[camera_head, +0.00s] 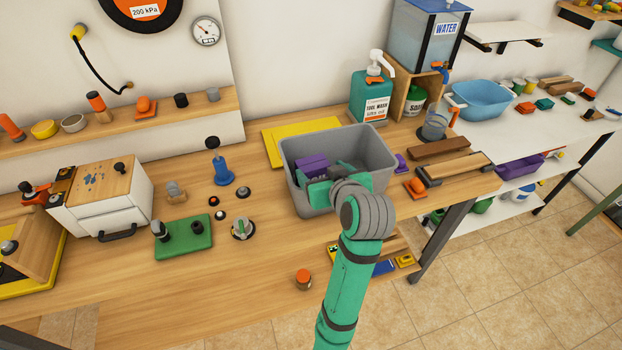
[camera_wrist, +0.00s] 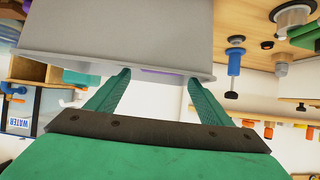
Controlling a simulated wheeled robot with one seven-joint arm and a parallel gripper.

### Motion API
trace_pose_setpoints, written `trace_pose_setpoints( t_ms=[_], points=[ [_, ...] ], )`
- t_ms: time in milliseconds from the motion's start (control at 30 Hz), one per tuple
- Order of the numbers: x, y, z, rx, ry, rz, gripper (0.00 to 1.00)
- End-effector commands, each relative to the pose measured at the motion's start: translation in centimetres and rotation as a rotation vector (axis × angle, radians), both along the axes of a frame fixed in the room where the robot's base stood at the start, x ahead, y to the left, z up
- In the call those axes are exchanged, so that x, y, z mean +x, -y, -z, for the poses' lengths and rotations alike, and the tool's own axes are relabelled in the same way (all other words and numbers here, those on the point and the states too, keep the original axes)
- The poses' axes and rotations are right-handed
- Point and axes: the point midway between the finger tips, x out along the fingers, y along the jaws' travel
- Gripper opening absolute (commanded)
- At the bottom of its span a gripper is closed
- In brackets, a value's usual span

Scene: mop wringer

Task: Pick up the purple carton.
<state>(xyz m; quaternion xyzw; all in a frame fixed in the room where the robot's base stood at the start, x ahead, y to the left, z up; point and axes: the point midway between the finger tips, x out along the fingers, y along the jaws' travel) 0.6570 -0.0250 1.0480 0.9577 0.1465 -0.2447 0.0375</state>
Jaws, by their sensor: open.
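The purple carton (camera_head: 311,166) is inside the grey bin (camera_head: 296,205) on the wooden bench, towards the bin's left side. My gripper (camera_head: 328,176) is at the bin's mouth, close to the carton in the head view, and partly hidden by my own wrist. In the wrist view my gripper (camera_wrist: 159,76) shows two green fingers spread apart with nothing held between them. A thin purple strip (camera_wrist: 157,71) shows at the grey edge between the fingertips. The lower part of the carton is hidden, and I cannot tell whether the fingers touch it.
The bin's walls surround the carton. A yellow board (camera_head: 285,146) lies behind the bin, and a teal soap bottle (camera_head: 372,97) stands at the back. A blue stand (camera_head: 222,172) and green block (camera_head: 184,238) are to the left.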

Motion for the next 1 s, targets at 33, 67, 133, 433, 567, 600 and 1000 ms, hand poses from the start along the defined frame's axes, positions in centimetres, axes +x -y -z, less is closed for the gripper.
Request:
trace_pose_setpoints(
  t_ms=[33, 67, 133, 433, 567, 600, 1000],
  points=[
    [-0.1, -0.2, 1.1, 0.001, -0.005, -0.002, 0.74],
    [-0.1, -0.2, 1.5, 0.001, -0.004, -0.004, 0.74],
    [0.8, -0.8, 1.9, 0.002, -0.003, -0.009, 0.74],
    [2.6, -1.8, 2.9, 0.001, -0.002, -0.015, 0.74],
    [4.1, -2.3, 3.8, 0.0, -0.003, -0.017, 0.74],
    [4.6, -2.5, 4.0, 0.0, -0.001, -0.016, 0.74],
    [6.3, -2.7, 4.9, 0.0, 0.0, -0.01, 0.74]
  ],
)
